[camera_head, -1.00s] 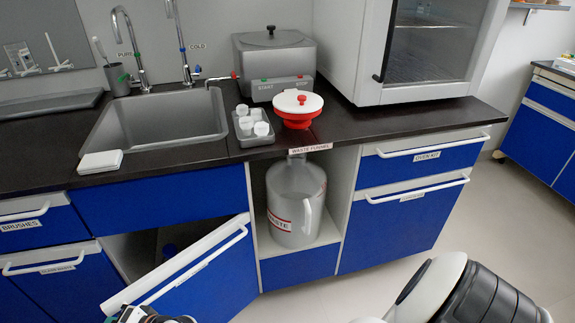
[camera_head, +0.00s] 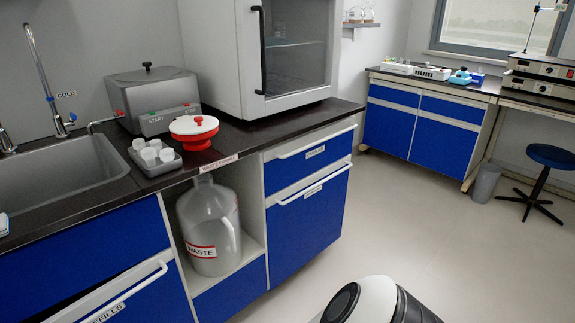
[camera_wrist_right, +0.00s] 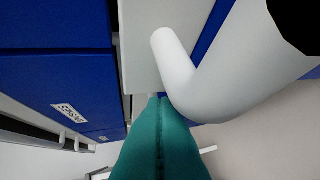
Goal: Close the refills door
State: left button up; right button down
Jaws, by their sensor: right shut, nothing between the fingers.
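The refills door (camera_head: 150,302) is the blue panel at the bottom left of the head view, with a white bar handle (camera_head: 130,289) and a label partly cut off by the frame. It sits close under the blue drawer front, and I cannot tell whether it is fully flush. In the right wrist view my right gripper (camera_wrist_right: 158,100) shows as teal fingers pressed together, shut and empty. Its tips are at a large white bent handle bar (camera_wrist_right: 185,75); I cannot tell whether they touch it. My left gripper is not in view.
The waste jug (camera_head: 210,225) stands in the open bay right of the door. The oven kit cabinet (camera_head: 310,205) is farther right. The counter holds a sink (camera_head: 75,180), a white cup tray (camera_head: 155,155) and a red funnel (camera_head: 194,130).

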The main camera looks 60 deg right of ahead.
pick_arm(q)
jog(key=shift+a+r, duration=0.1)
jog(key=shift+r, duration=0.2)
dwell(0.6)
